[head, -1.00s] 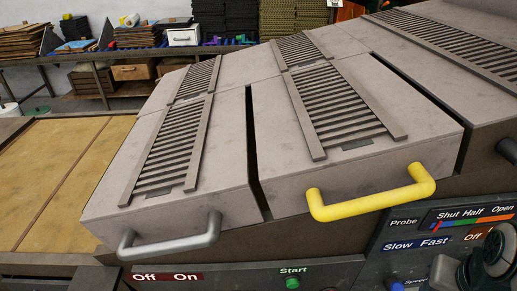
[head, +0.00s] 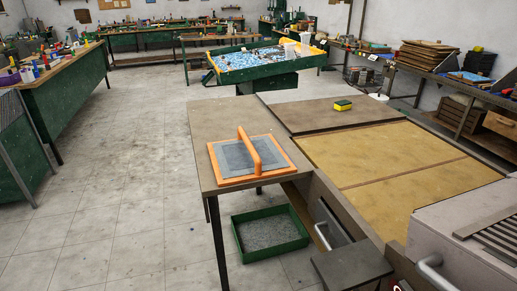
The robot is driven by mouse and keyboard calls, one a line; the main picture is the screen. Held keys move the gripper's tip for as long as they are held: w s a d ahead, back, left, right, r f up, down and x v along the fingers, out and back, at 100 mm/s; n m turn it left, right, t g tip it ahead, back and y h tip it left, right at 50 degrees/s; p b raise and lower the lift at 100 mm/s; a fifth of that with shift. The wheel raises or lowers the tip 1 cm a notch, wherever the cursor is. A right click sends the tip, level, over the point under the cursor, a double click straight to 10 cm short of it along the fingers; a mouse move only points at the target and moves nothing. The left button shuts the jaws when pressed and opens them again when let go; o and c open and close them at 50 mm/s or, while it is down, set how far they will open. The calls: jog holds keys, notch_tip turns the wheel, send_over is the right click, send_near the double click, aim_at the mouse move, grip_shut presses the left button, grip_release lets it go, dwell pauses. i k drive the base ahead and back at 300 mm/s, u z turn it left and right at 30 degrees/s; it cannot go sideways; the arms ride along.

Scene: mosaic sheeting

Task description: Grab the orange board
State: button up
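The orange board (head: 272,171) lies flat near the front corner of a brown table in the head view. It has an orange rim, a grey mesh-like panel (head: 233,158) and an upright orange handle (head: 249,151) arching across its middle. The board is clear of other objects.
The brown table (head: 215,117) carries the board, with a yellow-green sponge (head: 343,105) on the surface behind it. A green tray (head: 269,236) of grey material sits below. Tan panels (head: 385,150) and a grey machine (head: 440,228) stand right. Tiled floor (head: 110,190) at left is open.

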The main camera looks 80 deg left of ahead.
aim_at(244, 158)
jog(key=u, duration=3.1)
jog(key=i, duration=2.4)
jog(key=z, duration=0.3)
